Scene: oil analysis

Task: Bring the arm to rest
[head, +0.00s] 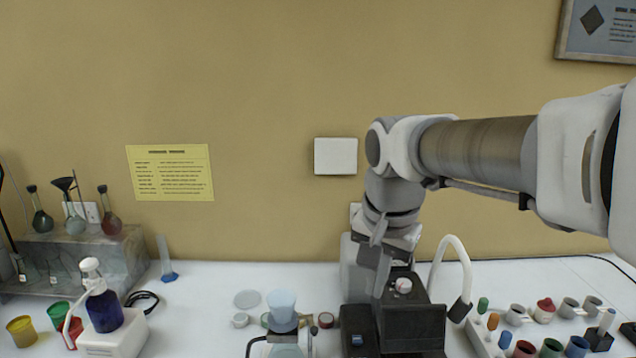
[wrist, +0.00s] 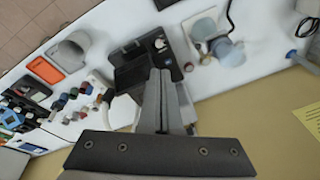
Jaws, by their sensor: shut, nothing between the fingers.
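My gripper (head: 381,270) hangs at the end of my arm, above the black instrument (head: 412,318) on the white table. In the wrist view my gripper (wrist: 164,80) shows its two grey fingers side by side, shut with nothing between them. The black instrument (wrist: 133,65) lies beyond the fingertips in that view. My arm reaches in from the right of the head view and bends down at the wrist.
A light blue cup (head: 282,305) stands left of the black instrument. A rack with several coloured caps (head: 524,348) is at the right. A dark blue bottle (head: 104,310), a coloured cup (head: 21,330) and flasks on a stand (head: 95,250) are at the left.

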